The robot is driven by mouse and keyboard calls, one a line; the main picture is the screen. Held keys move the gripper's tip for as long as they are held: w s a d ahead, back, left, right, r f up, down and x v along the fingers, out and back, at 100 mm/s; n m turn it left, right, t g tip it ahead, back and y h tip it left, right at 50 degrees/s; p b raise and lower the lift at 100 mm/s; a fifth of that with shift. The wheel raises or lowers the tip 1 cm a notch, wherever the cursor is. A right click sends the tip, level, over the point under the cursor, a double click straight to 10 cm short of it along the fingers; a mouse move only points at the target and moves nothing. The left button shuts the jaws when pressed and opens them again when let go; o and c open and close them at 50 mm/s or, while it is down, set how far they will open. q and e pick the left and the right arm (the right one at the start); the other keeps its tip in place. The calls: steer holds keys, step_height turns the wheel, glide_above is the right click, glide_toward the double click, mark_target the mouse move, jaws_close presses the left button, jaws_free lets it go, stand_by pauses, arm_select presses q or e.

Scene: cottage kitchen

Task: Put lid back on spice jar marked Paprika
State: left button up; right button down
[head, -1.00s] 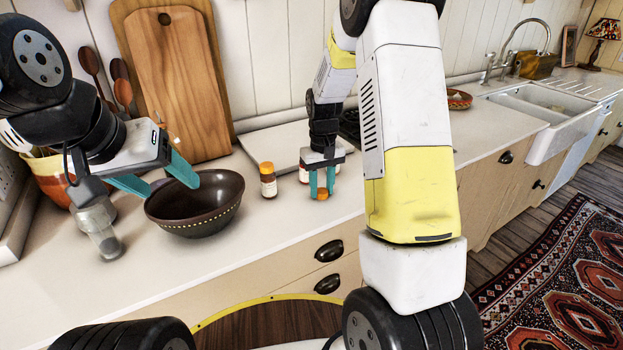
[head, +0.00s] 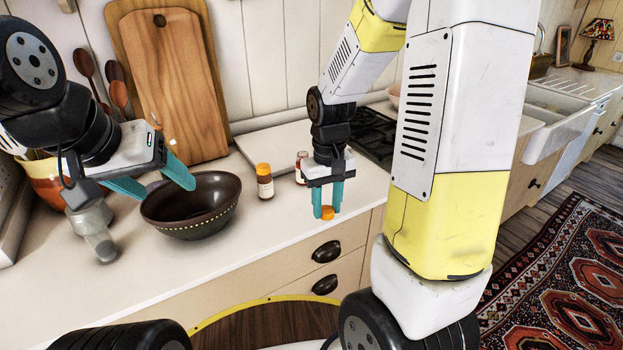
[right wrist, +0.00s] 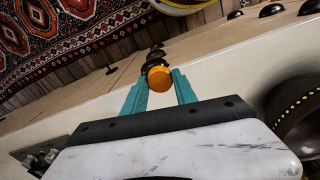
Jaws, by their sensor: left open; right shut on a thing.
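An orange lid (head: 327,212) is held between the fingertips of my right gripper (head: 328,210), near the counter's front edge. In the right wrist view the same lid (right wrist: 159,77) sits between the teal fingers. A small jar with a reddish top (head: 301,168) and pale label stands behind and left of that gripper; it shows no orange lid. A second jar (head: 265,183) with an orange lid stands further left. Label text is too small to read. My left gripper (head: 166,188) is open and empty, above the left side of the dark bowl.
The dark bowl (head: 190,222) stands left of the jars on the pale counter (head: 255,225). A glass shaker (head: 98,240) stands further left. Cutting boards (head: 165,80) lean on the wall; a black hob (head: 372,135) lies behind my right arm. Counter between bowl and right gripper is clear.

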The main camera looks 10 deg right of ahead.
steer(key=shift+s+a+r, duration=0.15)
steer(key=shift+s, duration=1.3)
steer(key=shift+w, duration=0.1)
